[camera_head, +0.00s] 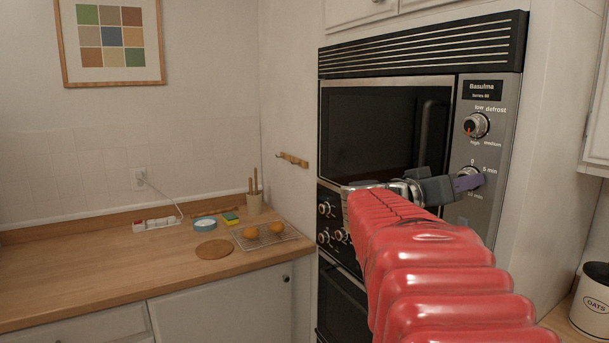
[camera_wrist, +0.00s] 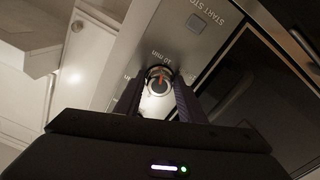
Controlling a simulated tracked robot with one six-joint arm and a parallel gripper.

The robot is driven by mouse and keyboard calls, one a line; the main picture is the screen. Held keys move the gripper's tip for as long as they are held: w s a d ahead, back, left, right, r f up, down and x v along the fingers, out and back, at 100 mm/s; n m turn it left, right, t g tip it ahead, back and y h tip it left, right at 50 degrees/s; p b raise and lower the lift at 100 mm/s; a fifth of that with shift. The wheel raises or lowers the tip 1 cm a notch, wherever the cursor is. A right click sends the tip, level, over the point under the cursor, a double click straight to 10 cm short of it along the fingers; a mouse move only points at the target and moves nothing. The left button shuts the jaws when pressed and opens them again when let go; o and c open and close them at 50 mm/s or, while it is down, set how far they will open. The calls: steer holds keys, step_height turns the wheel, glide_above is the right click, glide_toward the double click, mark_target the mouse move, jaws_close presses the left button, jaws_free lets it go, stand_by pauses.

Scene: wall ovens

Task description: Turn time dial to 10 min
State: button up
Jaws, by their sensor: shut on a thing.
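The time dial (camera_head: 469,172) is the lower knob on the microwave's control panel (camera_head: 489,130). Labels 0, 5 min and 10 min stand around it. My gripper (camera_head: 466,182) is at the dial, and its fingers cover part of it. In the wrist view the dial (camera_wrist: 158,82) sits between the two dark fingers, which are shut on its sides. Its orange-red pointer mark is turned roughly toward the small label above it in that view, which seems to read 10 min.
The upper dial (camera_head: 476,125), marked low, defrost, medium and high, is just above. The microwave door (camera_head: 385,125) is shut. Oven knobs (camera_head: 327,209) are lower left. A counter (camera_head: 120,255) with a wire rack and oranges stands left. An oats tin (camera_head: 594,300) is at right.

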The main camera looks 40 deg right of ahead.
steer(key=shift+f+m, duration=0.3)
steer(key=shift+f, duration=0.05)
steer(key=o, duration=0.7)
steer(key=shift+d, duration=0.1)
steer(key=o, duration=0.3)
steer(key=shift+r, duration=0.2)
steer(key=shift+w+a, duration=0.35)
steer(key=shift+a, duration=1.95)
steer(key=shift+w+a, duration=0.4)
steer(key=shift+a, duration=1.9)
steer(key=shift+w+a, duration=0.35)
steer(key=shift+a, duration=1.95)
steer(key=shift+o, duration=0.2)
